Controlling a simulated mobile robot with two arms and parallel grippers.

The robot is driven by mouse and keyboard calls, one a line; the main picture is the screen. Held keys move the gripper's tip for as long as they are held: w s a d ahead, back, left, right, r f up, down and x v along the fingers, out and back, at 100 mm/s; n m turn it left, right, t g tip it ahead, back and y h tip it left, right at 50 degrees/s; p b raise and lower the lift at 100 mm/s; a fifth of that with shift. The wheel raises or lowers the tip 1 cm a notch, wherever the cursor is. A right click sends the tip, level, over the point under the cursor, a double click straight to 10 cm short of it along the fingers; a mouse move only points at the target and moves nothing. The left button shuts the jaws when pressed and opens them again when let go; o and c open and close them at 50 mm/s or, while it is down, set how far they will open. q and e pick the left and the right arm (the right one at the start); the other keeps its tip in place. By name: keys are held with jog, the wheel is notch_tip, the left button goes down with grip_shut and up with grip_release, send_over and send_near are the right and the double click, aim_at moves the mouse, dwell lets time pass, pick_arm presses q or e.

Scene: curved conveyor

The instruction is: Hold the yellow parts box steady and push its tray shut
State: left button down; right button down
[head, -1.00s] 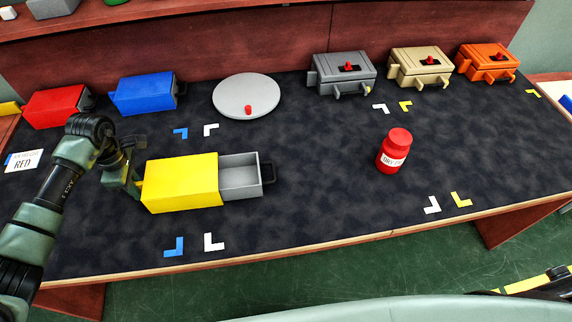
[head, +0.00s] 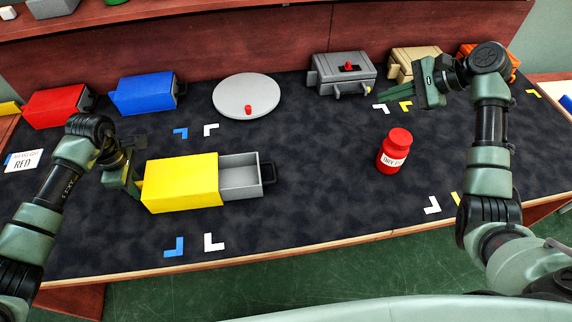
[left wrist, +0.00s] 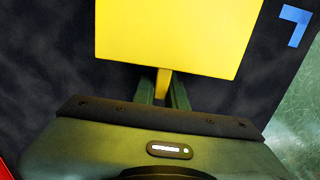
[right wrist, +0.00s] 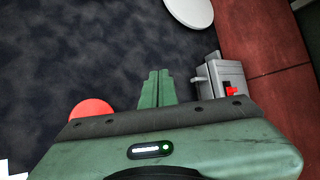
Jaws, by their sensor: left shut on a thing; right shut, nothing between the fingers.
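The yellow parts box (head: 181,183) lies on the dark tabletop left of centre. Its grey tray (head: 239,177) sticks out of the right end, with a dark handle (head: 268,174) at the tip. My left gripper (head: 136,186) is at the box's left end. In the left wrist view its fingers (left wrist: 163,88) are shut on a narrow yellow tab of the box (left wrist: 180,35). My right gripper (head: 390,95) is shut and empty, above the table in front of the grey and tan boxes, well right of the tray. Its closed fingers show in the right wrist view (right wrist: 157,88).
A red bottle (head: 394,152) stands right of the tray, nearer than my right gripper. A round grey plate (head: 246,97), a blue box (head: 146,94) and a red box (head: 57,106) are behind. A grey box (head: 343,73) stands back right. The table between tray and bottle is clear.

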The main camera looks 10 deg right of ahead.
jog(key=s+a+f+m+g, duration=0.1)
jog(key=s+a+f+g, duration=0.2)
jog(key=a, duration=0.5)
jog(key=s+a+f+m+g, duration=0.1)
jog(key=s+a+f+g, duration=0.15)
jog(key=a, duration=0.55)
jog(key=shift+g, duration=0.25)
jog(key=x, duration=0.6)
jog(key=s+x, duration=0.1)
jog(key=x, duration=0.3)
jog(key=shift+a+r, duration=0.25)
jog(key=shift+a, duration=0.25)
jog(key=a, duration=0.1)
jog(key=a+f, duration=0.1)
jog(key=a, duration=0.1)
jog(key=shift+a, duration=0.1)
jog(key=shift+a+f, duration=0.1)
jog(key=shift+a, duration=0.35)
send_over(245, 182)
jog(key=shift+d, duration=0.1)
pick_arm(q)
jog(key=shift+d, duration=0.1)
